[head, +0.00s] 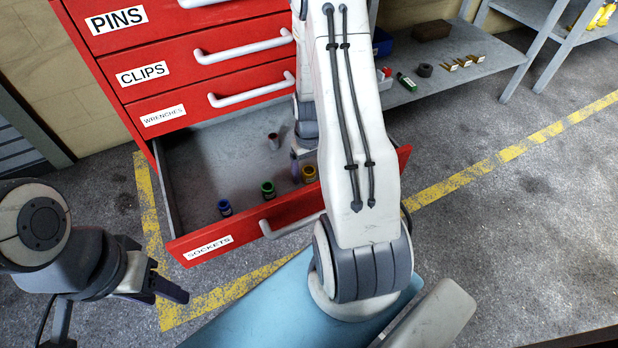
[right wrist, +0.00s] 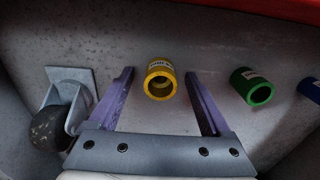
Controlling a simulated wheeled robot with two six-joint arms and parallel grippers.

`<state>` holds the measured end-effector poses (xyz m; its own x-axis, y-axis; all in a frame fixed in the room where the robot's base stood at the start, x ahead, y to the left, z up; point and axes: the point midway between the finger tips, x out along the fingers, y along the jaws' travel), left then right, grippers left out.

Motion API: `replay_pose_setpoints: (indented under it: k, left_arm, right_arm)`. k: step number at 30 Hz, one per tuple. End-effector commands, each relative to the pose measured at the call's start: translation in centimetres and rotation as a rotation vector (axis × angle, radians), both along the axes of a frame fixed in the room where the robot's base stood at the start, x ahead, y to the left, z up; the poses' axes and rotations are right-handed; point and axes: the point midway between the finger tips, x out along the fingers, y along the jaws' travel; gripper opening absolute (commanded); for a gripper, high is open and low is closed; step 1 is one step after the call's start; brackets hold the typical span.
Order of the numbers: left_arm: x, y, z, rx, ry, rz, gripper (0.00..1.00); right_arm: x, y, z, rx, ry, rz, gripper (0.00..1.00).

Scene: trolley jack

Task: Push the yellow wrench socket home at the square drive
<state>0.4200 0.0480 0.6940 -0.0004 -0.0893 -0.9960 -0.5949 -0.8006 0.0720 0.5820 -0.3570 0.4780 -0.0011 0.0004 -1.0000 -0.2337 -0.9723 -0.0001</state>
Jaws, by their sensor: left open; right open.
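The yellow socket (head: 309,174) stands in the open drawer near its front wall. In the right wrist view the yellow socket (right wrist: 161,80) shows its round open end between my right gripper's (right wrist: 160,73) two purple fingers. Gaps show on both sides, so the fingers are apart from it in this view. My right gripper (head: 301,163) is open, reaching down into the drawer, mostly hidden by my arm in the head view. My left gripper (head: 176,291) is open and empty, left of the drawer, above the floor. I cannot see the square drive.
The SOCKETS drawer (head: 207,243) also holds a green socket (head: 268,188), a blue socket (head: 225,208) and a small brownish cylinder (head: 273,140). A caster wheel (right wrist: 58,118) lies left of the right gripper in the wrist view. A grey shelf (head: 450,82) bears small parts.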

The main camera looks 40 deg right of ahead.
Motion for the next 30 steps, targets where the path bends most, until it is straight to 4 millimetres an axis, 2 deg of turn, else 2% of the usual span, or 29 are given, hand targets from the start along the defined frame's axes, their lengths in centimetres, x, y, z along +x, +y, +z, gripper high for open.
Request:
replay_pose_setpoints:
  k: [6, 8, 12, 13, 23, 26, 30]
  left_arm:
    - [0.0, 0.0, 0.0, 0.0, 0.0, 0.0, 0.5]
    - [0.0, 0.0, 0.0, 0.0, 0.0, 0.0, 0.5]
    - [0.0, 0.0, 0.0, 0.0, 0.0, 0.0, 0.5]
    - [0.0, 0.0, 0.0, 0.0, 0.0, 0.0, 0.5]
    - [0.0, 0.0, 0.2, 0.0, 0.0, 0.0, 0.5]
    - [0.0, 0.0, 0.9, 0.0, 0.0, 0.0, 0.5]
    - [0.0, 0.0, 2.3, 0.0, 0.0, 0.0, 0.5]
  right_arm:
    - [0.0, 0.0, -0.2, 0.0, -0.002, 0.0, 0.82]
    - [0.0, 0.0, -0.1, 0.0, -0.001, 0.0, 0.63]
    - [0.0, 0.0, -0.1, 0.0, -0.001, 0.0, 0.1]
    - [0.0, 0.0, -0.1, 0.0, -0.001, 0.0, 0.0]
    - [0.1, 0.0, 0.4, -0.001, -0.002, 0.0, 0.0]
    - [0.1, 0.0, 1.8, -0.002, -0.003, 0.0, 0.0]
    - [0.1, -0.1, 4.8, -0.003, -0.005, 0.0, 0.0]
